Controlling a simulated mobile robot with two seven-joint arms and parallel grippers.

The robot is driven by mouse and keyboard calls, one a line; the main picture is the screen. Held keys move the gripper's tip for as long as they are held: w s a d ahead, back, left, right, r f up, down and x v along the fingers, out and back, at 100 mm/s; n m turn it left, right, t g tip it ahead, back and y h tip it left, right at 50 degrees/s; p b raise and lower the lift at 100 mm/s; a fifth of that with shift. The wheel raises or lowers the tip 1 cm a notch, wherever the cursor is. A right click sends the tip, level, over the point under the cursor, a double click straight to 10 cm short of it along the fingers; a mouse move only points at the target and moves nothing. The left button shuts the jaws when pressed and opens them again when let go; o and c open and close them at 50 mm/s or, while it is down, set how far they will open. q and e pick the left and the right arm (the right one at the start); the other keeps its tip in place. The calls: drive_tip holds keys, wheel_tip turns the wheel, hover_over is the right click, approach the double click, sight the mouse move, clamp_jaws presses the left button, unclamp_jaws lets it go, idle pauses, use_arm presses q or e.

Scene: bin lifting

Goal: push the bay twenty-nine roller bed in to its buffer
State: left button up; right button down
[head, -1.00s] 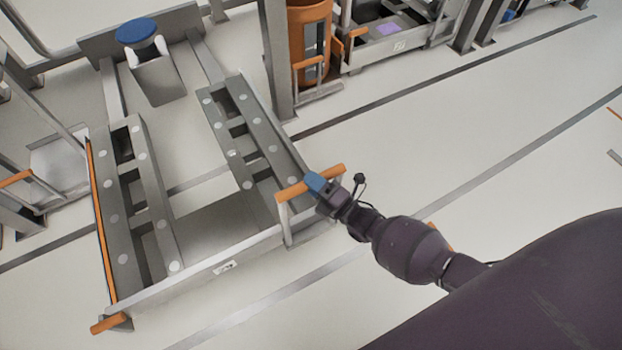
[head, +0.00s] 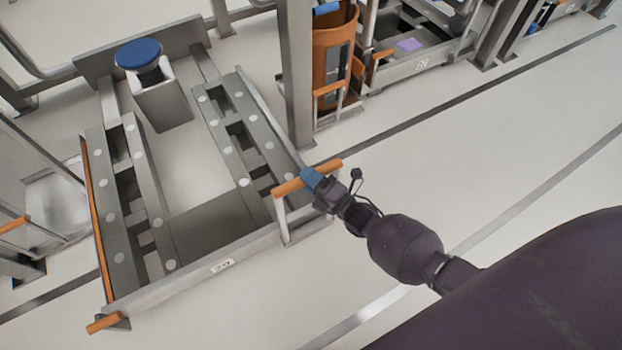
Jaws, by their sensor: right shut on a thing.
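The roller bed (head: 190,282) is a grey metal frame with two rails of pale rollers, filling the left half of the head view. A small label (head: 222,266) sits on its front bar. Its orange handle (head: 292,183) stands at the near right corner. My right gripper (head: 312,178) has blue fingertips and is shut on this handle. A grey stop with a round blue pad (head: 138,53), the apparent buffer, stands at the far end between the rails. A gap shows between the pad and the bed's front bar. My left gripper is not in view.
A grey post (head: 297,75) stands just right of the bed's far right side, beside an orange bin (head: 333,60). Another bay with a purple item (head: 409,45) lies further right. Metal framing stands close on the left. The floor at right is clear.

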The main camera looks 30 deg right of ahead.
drive_tip(key=shift+w, duration=0.7)
drive_tip(key=c, duration=0.8)
unclamp_jaws()
drive_tip(key=shift+c, duration=0.2)
drive_tip(key=p+v, duration=0.1)
drive_tip(key=v, duration=0.9)
drive_tip(key=shift+s, duration=0.4)
drive_tip(key=shift+d+f, duration=0.1)
drive_tip(key=shift+d, duration=0.05)
